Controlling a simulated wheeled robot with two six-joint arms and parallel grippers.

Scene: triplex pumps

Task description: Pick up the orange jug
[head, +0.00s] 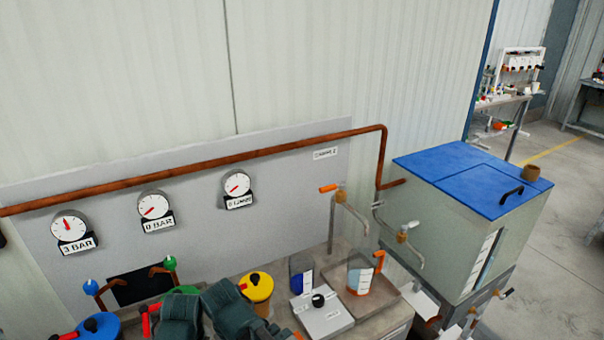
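The orange jug (362,276) is a clear jug with an orange handle and a white scale label. It stands upright on the bench at the right, with an orange patch low on it. Dark green-grey parts, probably of my own arm, show at the bottom centre, left of the jug and apart from it. I can make out no gripper fingers, and nothing is seen touching the jug.
A similar jug with blue (301,272) stands left of the orange jug. A grey scale-like box (323,314) with a black knob sits in front. A tap pipe (353,215) rises behind. A blue-lidded tank (470,235) stands to the right. A yellow-topped pump (257,286) is left.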

